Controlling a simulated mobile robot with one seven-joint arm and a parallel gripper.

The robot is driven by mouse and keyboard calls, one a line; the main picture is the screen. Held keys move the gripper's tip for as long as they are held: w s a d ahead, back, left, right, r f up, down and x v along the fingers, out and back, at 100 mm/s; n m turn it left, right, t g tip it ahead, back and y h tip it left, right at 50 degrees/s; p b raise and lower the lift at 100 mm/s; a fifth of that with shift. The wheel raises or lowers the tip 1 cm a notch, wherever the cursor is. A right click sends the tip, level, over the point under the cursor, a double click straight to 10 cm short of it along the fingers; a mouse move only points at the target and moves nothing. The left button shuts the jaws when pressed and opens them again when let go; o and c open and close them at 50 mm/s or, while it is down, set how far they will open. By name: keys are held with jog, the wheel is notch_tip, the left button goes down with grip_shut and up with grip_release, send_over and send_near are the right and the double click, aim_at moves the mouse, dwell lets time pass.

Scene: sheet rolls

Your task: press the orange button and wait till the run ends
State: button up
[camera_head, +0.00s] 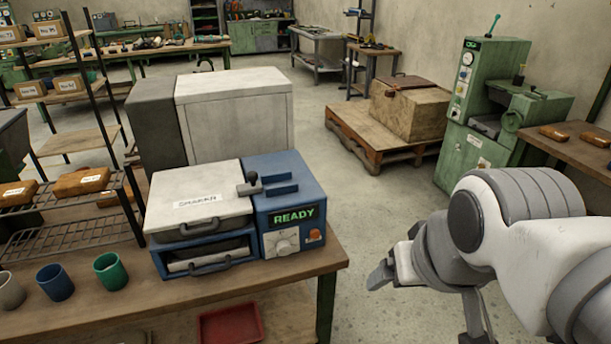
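The machine (200,228) on the workbench has a pale lid with a label and a blue control box at its right. The small orange button (314,236) sits on the front of the blue box, below the display and right of a pale dial (282,242). My gripper (376,281) is to the right of the bench, apart from the button. Its fingers are seen from the side and partly overlap, so I cannot tell whether they are open or shut. Nothing is visible in it.
The wooden workbench (100,312) ends just right of the machine. Several cups, including a green one (110,271), stand at its left. A wire rack (75,230) holds brown bundles. A red tray (230,325) lies below. The space between machine and gripper is clear.

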grip_shut()
dwell(1.5)
